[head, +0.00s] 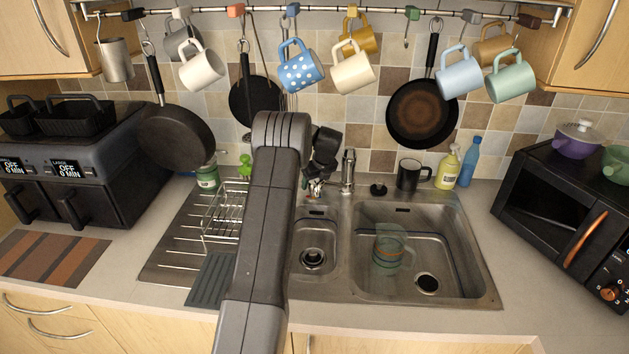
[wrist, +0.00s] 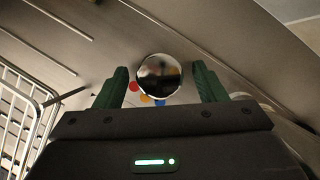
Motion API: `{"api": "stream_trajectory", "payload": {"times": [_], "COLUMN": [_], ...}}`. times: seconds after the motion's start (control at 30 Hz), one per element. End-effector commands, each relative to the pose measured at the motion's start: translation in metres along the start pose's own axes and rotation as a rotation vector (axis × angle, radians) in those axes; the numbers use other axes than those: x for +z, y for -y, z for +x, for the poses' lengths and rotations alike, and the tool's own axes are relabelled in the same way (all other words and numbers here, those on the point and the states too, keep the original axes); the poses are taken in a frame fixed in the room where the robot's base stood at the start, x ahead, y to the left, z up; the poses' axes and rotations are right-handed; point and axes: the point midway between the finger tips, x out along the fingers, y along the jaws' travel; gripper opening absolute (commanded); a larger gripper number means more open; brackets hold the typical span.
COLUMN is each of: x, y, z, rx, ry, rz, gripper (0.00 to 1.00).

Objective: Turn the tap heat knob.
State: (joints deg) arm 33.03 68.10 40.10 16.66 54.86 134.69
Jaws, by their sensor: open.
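The tap heat knob (wrist: 159,75) is a round chrome knob in the wrist view, with red, orange and blue dots beside it. My gripper (wrist: 160,70) is open, with one green finger on each side of the knob. In the head view my gripper (head: 316,184) points down behind the sink's small basin, left of the upright chrome tap (head: 348,170). My gripper and arm mostly hide the knob there.
A wire dish rack (head: 222,215) stands left of the sink and shows at the wrist view's left edge. Several mugs and pans hang above. A black mug (head: 410,175) stands behind the large basin, where a clear glass jug (head: 390,250) sits.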

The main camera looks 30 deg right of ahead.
Motion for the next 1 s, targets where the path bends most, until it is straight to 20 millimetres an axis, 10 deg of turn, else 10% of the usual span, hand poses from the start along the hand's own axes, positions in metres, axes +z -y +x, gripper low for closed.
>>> {"api": "stream_trajectory", "payload": {"times": [0.47, 0.7, 1.0], "x": [0.000, 0.000, -0.001], "y": [0.000, 0.000, 0.001], "z": [0.014, 0.014, 0.016], "rx": [0.000, 0.000, 0.034], "ry": [0.000, 0.000, 0.000], "rz": [0.000, 0.000, -0.084], "gripper": [0.64, 0.21, 0.20]}}
